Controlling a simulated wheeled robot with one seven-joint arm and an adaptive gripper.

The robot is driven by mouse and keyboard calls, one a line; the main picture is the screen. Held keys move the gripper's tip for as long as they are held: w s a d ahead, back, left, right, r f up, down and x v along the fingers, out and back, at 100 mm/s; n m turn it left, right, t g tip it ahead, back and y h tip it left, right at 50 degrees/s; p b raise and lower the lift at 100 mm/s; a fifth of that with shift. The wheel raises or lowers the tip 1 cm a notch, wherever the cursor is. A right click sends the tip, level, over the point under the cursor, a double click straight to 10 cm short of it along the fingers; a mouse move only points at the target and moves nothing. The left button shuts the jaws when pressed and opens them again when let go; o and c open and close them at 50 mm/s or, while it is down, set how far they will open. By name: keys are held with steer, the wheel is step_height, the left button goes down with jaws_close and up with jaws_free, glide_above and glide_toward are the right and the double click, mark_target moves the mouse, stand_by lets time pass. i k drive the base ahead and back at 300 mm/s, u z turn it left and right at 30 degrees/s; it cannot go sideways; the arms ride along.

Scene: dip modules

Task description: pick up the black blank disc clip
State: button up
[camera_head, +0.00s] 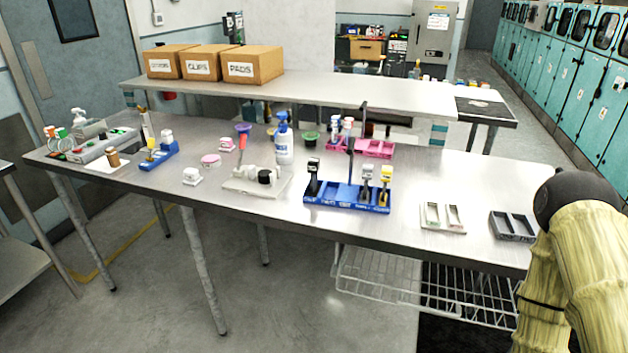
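A blue rack (345,197) stands near the front edge of the steel table, right of centre. Several upright clips stand in it. A black clip (314,180) is at its left end, with a small pale patch near its top. A dark clip with a white top (367,180) and a yellow-and-black clip (385,184) stand at its right end. The markings are too small to read, so I cannot tell which is the blank disc one. My arm shows at the right edge, over the table's right end; my gripper is out of view.
A white tray with a black round cap (265,177) and a white-and-blue bottle (284,145) stand left of the rack. A pale tray (443,217) and a dark grey tray (512,226) lie to its right. A pink rack (375,149) is behind. Bare steel lies between.

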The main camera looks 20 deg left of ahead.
mark_target(313, 162)
steer(key=u, duration=2.7)
steer(key=i, duration=1.7)
steer(key=z, duration=2.75)
